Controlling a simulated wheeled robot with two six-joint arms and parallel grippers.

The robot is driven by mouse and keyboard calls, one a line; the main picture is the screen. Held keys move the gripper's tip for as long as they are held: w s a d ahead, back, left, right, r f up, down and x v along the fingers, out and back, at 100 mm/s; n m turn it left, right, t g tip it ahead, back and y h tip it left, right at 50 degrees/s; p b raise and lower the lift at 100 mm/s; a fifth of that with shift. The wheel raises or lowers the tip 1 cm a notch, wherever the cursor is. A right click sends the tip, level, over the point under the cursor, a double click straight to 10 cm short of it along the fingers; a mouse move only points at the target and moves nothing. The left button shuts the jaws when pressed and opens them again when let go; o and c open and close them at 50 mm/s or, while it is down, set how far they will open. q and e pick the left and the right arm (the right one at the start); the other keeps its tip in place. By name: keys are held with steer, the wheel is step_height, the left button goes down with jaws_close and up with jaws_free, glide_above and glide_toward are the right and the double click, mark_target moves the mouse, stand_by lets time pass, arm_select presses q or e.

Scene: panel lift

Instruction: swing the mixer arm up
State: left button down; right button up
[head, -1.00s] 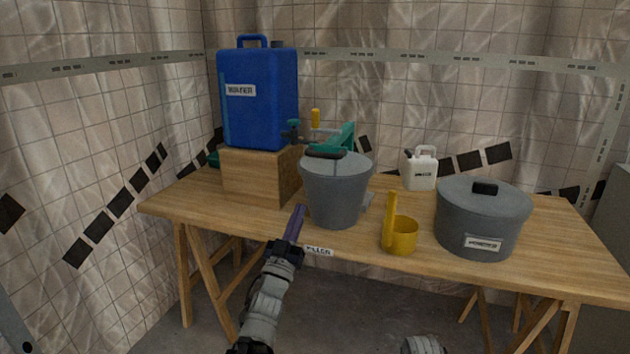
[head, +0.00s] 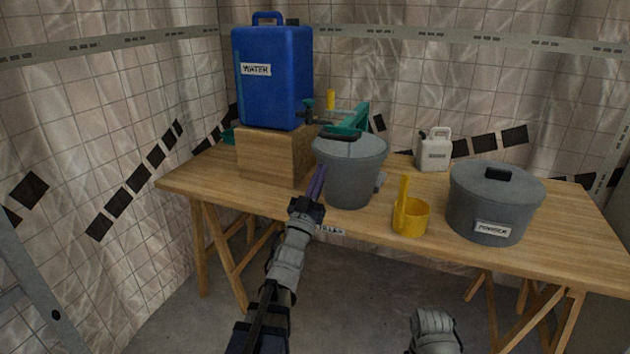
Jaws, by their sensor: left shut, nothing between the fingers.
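The mixer's teal arm (head: 352,119) shows behind and above a grey bucket (head: 353,180), which stands near the table's front edge and hides most of the mixer. A yellow knob (head: 331,99) stands up near the teal part. My left gripper (head: 320,177) is shut and empty, its purple fingers pointing up at the bucket's front left side. I cannot tell whether the fingers touch the bucket. Only a grey part of my right arm shows at the bottom; its gripper is out of view.
A blue water container (head: 272,85) with a tap stands on a wooden block (head: 265,157) to the left. A yellow scoop (head: 411,217), a lidded grey pot (head: 496,204) and a white jug (head: 433,150) stand to the right on the wooden table (head: 205,178).

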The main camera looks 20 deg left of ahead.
arm_select(q)
steer(key=p+x, duration=0.3)
steer(key=x, duration=0.4)
steer(key=shift+w+r, duration=0.25)
steer(key=shift+w, duration=0.05)
